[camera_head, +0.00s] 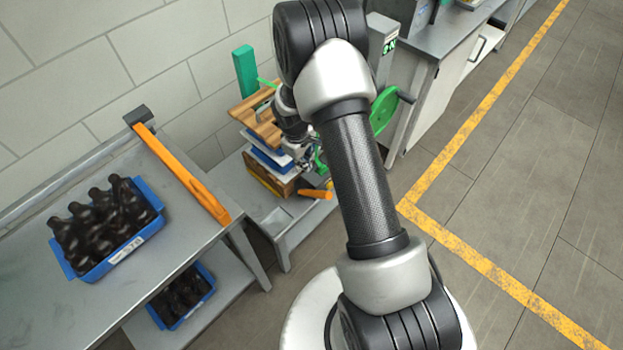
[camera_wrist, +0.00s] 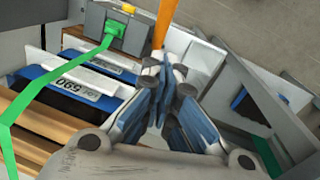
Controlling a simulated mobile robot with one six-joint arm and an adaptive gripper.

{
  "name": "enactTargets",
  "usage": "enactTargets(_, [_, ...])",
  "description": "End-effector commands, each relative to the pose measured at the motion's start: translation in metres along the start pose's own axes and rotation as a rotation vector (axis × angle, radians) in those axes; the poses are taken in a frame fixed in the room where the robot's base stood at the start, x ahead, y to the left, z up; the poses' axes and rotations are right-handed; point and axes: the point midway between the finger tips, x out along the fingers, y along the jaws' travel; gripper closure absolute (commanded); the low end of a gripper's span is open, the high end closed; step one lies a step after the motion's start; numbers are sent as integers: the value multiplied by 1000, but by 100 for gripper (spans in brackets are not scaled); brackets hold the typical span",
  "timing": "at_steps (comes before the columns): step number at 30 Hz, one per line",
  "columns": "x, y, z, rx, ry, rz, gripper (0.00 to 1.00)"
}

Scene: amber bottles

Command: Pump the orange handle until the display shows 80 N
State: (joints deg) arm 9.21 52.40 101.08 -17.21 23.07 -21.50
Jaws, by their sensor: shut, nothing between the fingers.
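A short orange handle (camera_head: 316,194) sticks out at the front of the low bench, just below my gripper (camera_head: 303,160) in the head view. In the wrist view the orange handle (camera_wrist: 162,22) shows beyond the fingertips, its lower end behind them. My gripper (camera_wrist: 160,105) is shut, with nothing held. I cannot tell whether its fingers touch the handle. A grey box (camera_head: 383,35) at the back carries a small display with green characters (camera_head: 389,46), tilted and too small to read surely.
A stack of wooden slats (camera_head: 262,118) and a green strap (camera_wrist: 75,65) lie beside my gripper. A green handwheel (camera_head: 384,108) stands to the right. A long orange bar (camera_head: 180,170) and a blue crate (camera_head: 125,252) of dark bottles are on the left table. The right floor is clear.

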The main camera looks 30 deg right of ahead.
Motion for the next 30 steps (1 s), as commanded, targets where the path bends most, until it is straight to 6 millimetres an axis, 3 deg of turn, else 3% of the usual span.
enactTargets(5, [23,-1,1,0,-4,-2,100])
enactTargets(17, [106,-1,3,1,-4,-2,100])
enactTargets(24, [124,0,25,1,-1,0,100])
enactTargets(30, [127,0,29,1,0,0,100])
